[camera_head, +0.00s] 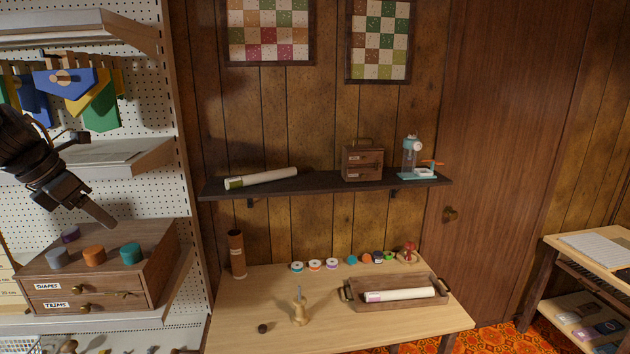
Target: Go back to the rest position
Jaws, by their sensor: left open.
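My left gripper (98,180) comes in from the left. It is open and empty, its two dark fingers spread apart. It hangs in front of the pegboard shelving, above the wooden drawer box (160,262) labelled SHAPES and TRIMS. Purple, grey, orange and teal round pieces sit on top of that box, below the gripper. The gripper looks apart from them, though its exact distance is hard to judge. My right gripper is not in view.
A wooden table (245,328) holds a tray (428,303) with a white roll, several spools, a brown cylinder (237,254) and a small wooden stand (300,311). A dark wall shelf (320,184) is above. Another table (575,240) stands at right. Floor shows between the tables.

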